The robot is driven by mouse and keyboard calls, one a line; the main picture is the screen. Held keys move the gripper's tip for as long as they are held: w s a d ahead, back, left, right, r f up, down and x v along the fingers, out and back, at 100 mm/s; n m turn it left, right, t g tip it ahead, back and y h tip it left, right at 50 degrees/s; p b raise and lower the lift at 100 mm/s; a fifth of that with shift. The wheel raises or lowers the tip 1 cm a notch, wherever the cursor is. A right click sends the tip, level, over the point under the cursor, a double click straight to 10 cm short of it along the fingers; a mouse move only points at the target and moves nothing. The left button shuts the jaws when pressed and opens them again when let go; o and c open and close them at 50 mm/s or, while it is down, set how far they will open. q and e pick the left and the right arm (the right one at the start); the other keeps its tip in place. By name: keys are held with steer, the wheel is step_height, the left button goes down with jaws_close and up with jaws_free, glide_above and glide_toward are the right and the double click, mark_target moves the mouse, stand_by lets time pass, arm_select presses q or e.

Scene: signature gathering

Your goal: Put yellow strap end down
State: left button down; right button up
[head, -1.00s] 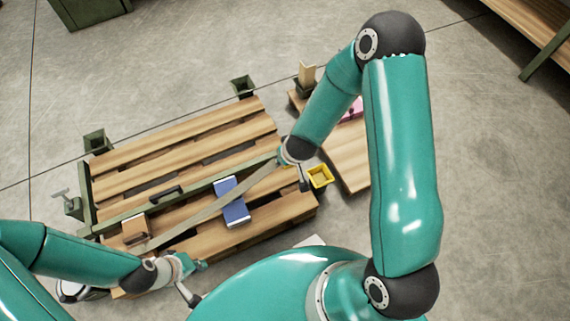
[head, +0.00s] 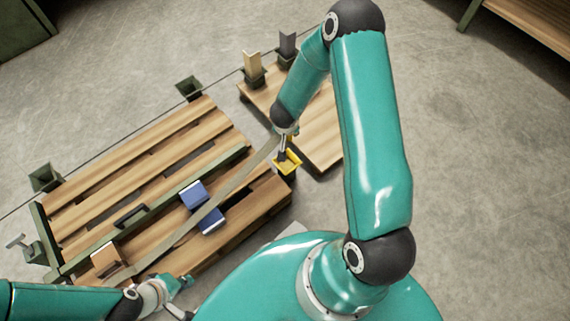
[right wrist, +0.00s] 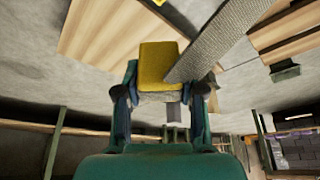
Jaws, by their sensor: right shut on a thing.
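My right gripper (right wrist: 162,95) is shut on the yellow strap end (right wrist: 158,64), a yellow block joined to a woven grey strap (right wrist: 215,45). I cannot tell whether the strap end touches the holder. The grey strap (head: 238,180) runs diagonally over the pallet (head: 110,180) and crosses a blue block (head: 210,220). My left gripper (head: 176,284) is at the pallet's near edge; its opening is unclear.
A small wooden platform (head: 318,140) with a tan post (head: 253,64) and a dark post (head: 288,44) stands behind the right arm. A brown block (head: 105,257) and a green rail (head: 170,197) with a black handle lie on the pallet.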

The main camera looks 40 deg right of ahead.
step_height(320, 180, down, 18)
steer(key=b, duration=0.8)
steer(key=shift+f, duration=0.15)
steer(key=shift+f+b, duration=0.6)
steer(key=shift+f, duration=0.05)
steer(key=o, duration=1.2)
steer(key=shift+r, duration=0.1)
